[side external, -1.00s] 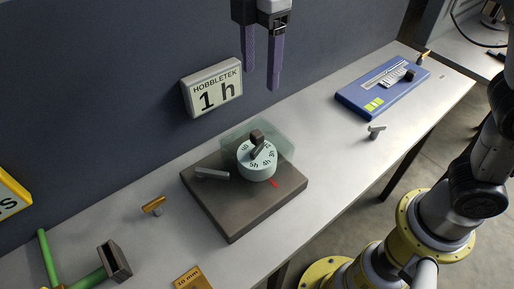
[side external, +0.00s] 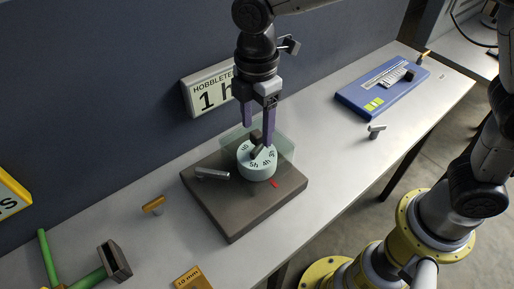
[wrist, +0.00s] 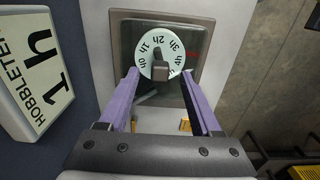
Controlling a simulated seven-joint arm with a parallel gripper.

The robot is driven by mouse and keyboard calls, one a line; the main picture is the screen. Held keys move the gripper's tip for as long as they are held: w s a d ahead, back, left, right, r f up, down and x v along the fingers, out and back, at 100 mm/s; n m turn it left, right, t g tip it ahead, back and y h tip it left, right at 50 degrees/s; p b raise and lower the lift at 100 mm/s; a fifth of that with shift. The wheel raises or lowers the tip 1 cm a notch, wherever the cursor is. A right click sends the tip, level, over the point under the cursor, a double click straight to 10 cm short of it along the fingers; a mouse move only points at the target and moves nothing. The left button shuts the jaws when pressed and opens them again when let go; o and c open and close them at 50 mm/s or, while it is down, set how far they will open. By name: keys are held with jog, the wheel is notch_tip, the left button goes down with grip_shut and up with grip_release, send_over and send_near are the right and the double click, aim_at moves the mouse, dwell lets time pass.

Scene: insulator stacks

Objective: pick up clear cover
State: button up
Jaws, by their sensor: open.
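The clear cover (side external: 286,143) is a see-through greenish box over the pale dial (side external: 258,166) on a dark square base (side external: 232,212). In the wrist view the clear cover (wrist: 128,36) shows only faintly around the dial (wrist: 160,52). The dial carries hour marks and a dark knob. My gripper (side external: 257,138) is open with its purple fingers pointing down, just above or at the cover; I cannot tell whether they touch it. In the wrist view the fingertips (wrist: 160,72) are on either side of the dial's lower part, with nothing held between them.
A "HOBBLETEK 1 h" sign (side external: 208,100) stands close behind my gripper. A grey handle (side external: 212,173) lies on the base. A blue case (side external: 382,93) is at the far right, a green-handled tool (side external: 113,260) at the front left. The table between base and case is mostly clear.

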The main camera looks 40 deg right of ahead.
jog(key=shift+f, duration=0.75)
grip_shut()
dwell(0.9)
